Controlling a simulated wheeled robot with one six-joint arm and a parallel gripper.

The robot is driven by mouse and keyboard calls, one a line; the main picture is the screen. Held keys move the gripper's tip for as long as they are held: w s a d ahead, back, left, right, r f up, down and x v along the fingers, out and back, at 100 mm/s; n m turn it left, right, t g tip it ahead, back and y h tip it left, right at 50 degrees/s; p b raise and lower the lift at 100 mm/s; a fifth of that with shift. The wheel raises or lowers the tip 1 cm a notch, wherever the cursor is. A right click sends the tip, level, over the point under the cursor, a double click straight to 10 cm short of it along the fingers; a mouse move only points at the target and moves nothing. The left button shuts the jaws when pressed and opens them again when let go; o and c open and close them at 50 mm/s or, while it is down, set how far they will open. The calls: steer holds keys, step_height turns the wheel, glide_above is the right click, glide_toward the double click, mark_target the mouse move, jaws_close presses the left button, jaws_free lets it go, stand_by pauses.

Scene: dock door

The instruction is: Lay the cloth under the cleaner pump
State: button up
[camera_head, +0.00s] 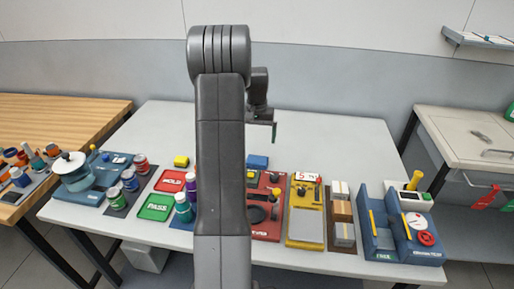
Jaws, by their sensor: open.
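My gripper (273,131) hangs above the back middle of the white table, open, with nothing seen between its fingers. My dark arm stands upright across the middle of the view and hides part of the table. I cannot tell which item is the cleaner pump.
The table's back right is clear. A wooden bench (60,108) adjoins left.

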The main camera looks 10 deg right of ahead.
steer(key=shift+o, duration=0.4)
steer(key=shift+s+r, duration=0.1)
steer(key=shift+r, duration=0.35)
steer(key=t+h+b, duration=0.2)
steer(key=t+b, duration=0.4)
steer(key=b, duration=0.4)
glide_toward(257, 160)
steer(key=x, duration=0.3)
steer(key=shift+f, duration=0.45)
steer(key=shift+p+x, duration=0.6)
steer(key=shift+x, duration=2.1)
steer(key=shift+r, duration=0.1)
steer(key=c, duration=1.1)
